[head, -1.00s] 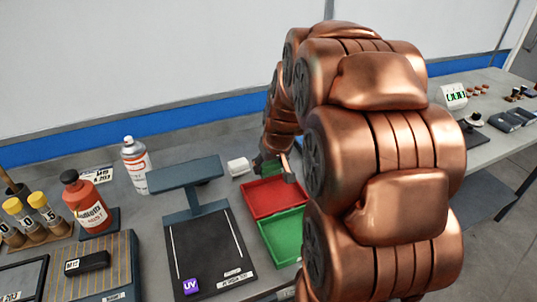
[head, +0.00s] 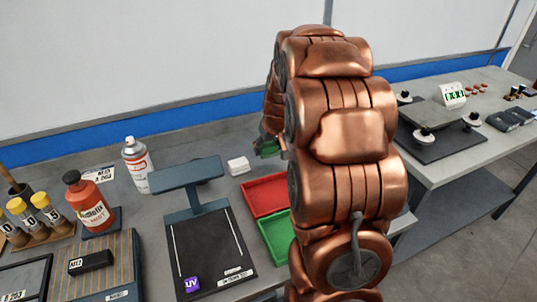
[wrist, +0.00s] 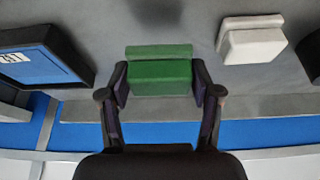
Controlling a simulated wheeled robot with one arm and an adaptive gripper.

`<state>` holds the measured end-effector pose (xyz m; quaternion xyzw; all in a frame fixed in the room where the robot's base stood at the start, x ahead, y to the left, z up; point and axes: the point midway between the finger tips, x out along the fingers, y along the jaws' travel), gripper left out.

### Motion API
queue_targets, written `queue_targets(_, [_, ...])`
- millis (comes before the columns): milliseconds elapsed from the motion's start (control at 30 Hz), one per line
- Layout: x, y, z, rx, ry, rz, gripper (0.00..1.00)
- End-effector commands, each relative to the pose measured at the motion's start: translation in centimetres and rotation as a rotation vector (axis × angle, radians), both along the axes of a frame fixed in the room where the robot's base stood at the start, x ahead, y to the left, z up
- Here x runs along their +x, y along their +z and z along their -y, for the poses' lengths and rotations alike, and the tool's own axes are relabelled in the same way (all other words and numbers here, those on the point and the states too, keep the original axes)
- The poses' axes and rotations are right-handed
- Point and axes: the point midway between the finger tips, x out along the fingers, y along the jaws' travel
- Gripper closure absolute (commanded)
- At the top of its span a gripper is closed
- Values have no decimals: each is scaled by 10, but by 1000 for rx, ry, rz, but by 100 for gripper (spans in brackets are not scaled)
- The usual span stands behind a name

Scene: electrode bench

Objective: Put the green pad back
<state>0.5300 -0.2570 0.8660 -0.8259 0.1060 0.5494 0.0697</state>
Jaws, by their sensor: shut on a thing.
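My gripper (wrist: 160,84) is shut on the green pad (wrist: 160,70), a block with a paler green strip along one edge, held between both fingers in the wrist view. In the head view the green pad (head: 267,148) shows only in part at the end of my arm, beyond the red tray (head: 252,208). It appears to be held above the bench; the exact gap cannot be told. A green tray (head: 272,236) sits in front of the red tray, partly hidden by my arm.
A white block (head: 238,165) lies left of the held pad; it also shows in the wrist view (wrist: 250,44). A dark stand (head: 185,176), spray can (head: 136,165) and red bottle (head: 88,204) are farther left. A second bench (head: 455,150) is at right.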

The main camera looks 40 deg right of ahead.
Motion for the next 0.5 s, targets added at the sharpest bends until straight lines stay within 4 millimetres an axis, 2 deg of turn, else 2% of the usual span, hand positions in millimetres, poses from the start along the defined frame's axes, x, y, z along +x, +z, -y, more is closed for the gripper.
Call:
queue_targets(233, [-1, -31, -1, 3, 1, -5, 74])
queue_targets(500, [-1, -33, -1, 0, 1, -2, 74])
